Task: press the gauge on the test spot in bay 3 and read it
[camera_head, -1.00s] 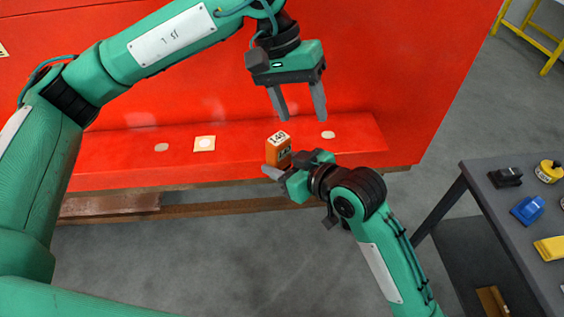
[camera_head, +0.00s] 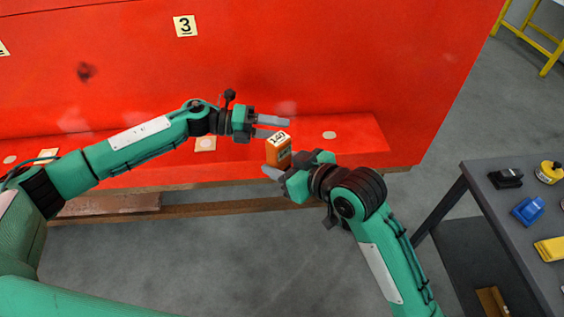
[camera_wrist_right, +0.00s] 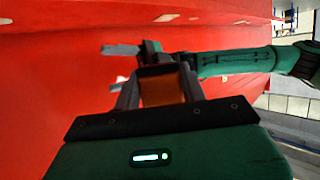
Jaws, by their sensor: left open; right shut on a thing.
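The orange gauge (camera_head: 278,152) stands upright with a white top that reads about 140. My right gripper (camera_head: 279,174) is shut on it, in front of the red ledge; the gauge also shows in the right wrist view (camera_wrist_right: 160,88) between the fingers. My left gripper (camera_head: 272,127) is open and empty, its fingers pointing right, just above and left of the gauge. I cannot tell whether they touch it. The bay 3 sign (camera_head: 185,26) is on the red panel. A pale square with a round spot (camera_head: 205,144) lies on the ledge below it, partly near my left arm.
A bare pale spot (camera_head: 329,135) is on the ledge to the right, and another marked square (camera_head: 46,155) at the left. A dark table (camera_head: 505,215) at the right holds a blue tool (camera_head: 528,210), a yellow one (camera_head: 551,249) and others.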

